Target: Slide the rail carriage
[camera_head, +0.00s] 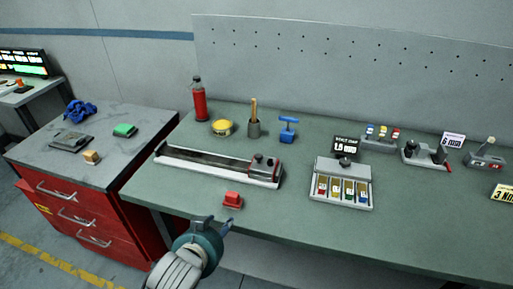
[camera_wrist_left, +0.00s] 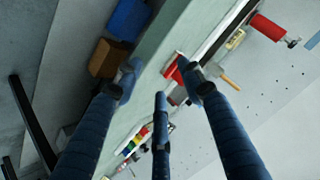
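The long grey rail (camera_head: 205,161) lies on the green workbench. The rail carriage (camera_head: 262,166), a small block with a dark knob and some red, sits at the rail's right end. A red block (camera_head: 232,199) is on the bench just in front of the rail; a red piece also shows in the left wrist view (camera_wrist_left: 172,68). My left gripper (camera_head: 219,224) is at the bench's front edge, nearer than the red block and apart from the carriage. Its fingers are spread in the left wrist view (camera_wrist_left: 160,80), with nothing held. My right gripper is out of view.
A label magazine (camera_head: 343,183) stands to the right. A red drawer cabinet (camera_head: 85,225) is at left.

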